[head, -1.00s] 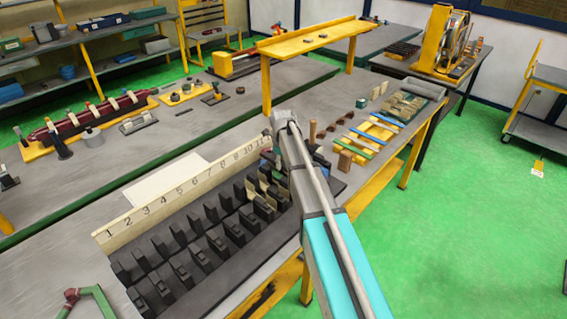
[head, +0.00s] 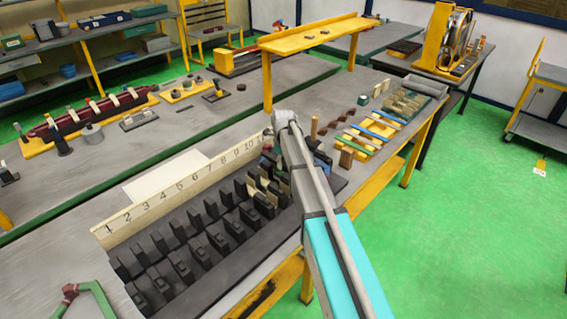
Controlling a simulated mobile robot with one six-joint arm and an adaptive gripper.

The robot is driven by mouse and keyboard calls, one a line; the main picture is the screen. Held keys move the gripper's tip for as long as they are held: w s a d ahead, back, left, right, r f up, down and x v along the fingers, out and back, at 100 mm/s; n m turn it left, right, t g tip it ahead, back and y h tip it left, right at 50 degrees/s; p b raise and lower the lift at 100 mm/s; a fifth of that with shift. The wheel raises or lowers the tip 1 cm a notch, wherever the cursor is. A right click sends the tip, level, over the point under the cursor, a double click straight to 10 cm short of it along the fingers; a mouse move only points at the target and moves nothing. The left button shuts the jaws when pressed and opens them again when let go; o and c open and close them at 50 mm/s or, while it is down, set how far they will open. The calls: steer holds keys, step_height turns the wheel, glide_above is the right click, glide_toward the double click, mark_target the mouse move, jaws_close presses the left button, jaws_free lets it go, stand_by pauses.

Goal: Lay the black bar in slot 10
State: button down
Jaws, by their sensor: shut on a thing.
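The dark slotted block (head: 205,262) lies at the front of the bench, with two rows of black teeth. Its cream number strip (head: 165,200) stands upright behind it, reading from 1 upward to the right; the numbers past 10 are partly covered by my arm. Cream pieces (head: 263,186) sit among the teeth towards the right end, near slot 10. My arm reaches over the block's right end and covers part of it. My gripper is hidden behind the arm, and I cannot make out the black bar or its contact with the slot.
Green, yellow and blue strips (head: 376,131) lie on a rack right of the block. Brown pieces and a grey tray (head: 425,88) are further back. A raised yellow shelf (head: 318,34) stands over the bench. A green angled frame (head: 88,295) is at front left.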

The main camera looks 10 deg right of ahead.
steer(key=shift+f+b, duration=1.75)
steer(key=shift+f, duration=0.1)
stand_by(1.2)
steer(key=shift+c, duration=1.8)
jaws_free()
steer(key=shift+r+p, duration=0.9)
step_height(320, 180, up, 7)
steer(key=p, duration=0.7)
steer(key=shift+r, duration=0.2)
steer(key=shift+f, duration=0.25)
